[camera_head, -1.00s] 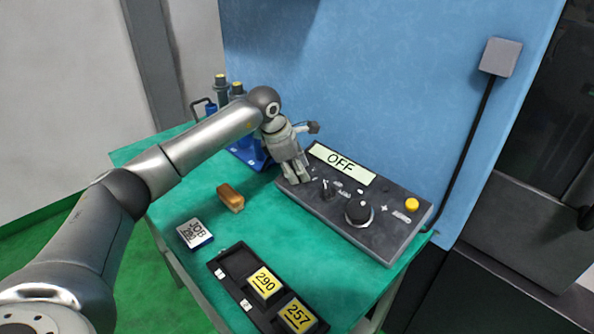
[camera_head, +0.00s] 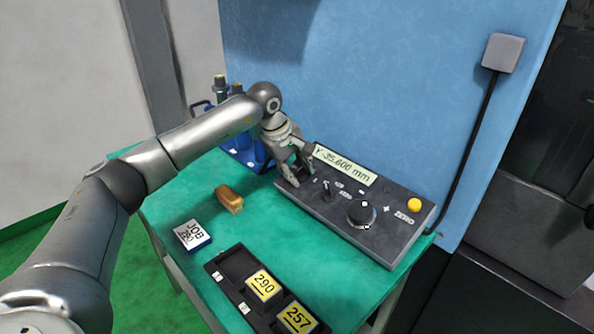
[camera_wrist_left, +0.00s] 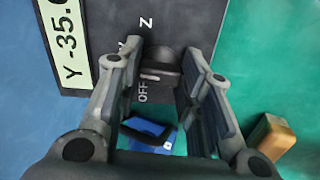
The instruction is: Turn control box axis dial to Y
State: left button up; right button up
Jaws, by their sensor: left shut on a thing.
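The dark control box (camera_head: 338,222) lies on the green table. Its display (camera_head: 345,165) reads "Y -35.600 mm". My left gripper (camera_head: 298,181) is at the left end of the box and hides most of the axis dial in the head view. In the left wrist view the dark axis dial (camera_wrist_left: 164,60) sits between the two fingers of my left gripper (camera_wrist_left: 165,54), which is shut on it. The printed labels "OFF" and "Z" show beside the dial; the label between them is partly covered by a finger. My right gripper is not in view.
On the box are a small toggle (camera_head: 327,190), a large round knob (camera_head: 361,213) and a yellow button (camera_head: 414,205). A black tray (camera_head: 231,279) holds yellow tiles. A white JOB block (camera_head: 193,234), a brown block (camera_head: 229,199) and a blue holder (camera_head: 243,152) stand nearby.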

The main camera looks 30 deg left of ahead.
pick_arm(q)
jog(key=shift+m, duration=1.5)
jog(key=o, duration=1)
jog(key=shift+r, duration=0.15)
jog(key=shift+s+a+r, duration=0.1)
jog(key=shift+s+r, duration=0.05)
jog(key=shift+r, duration=0.2)
jog(key=v, duration=1.1)
jog(key=shift+r, duration=0.1)
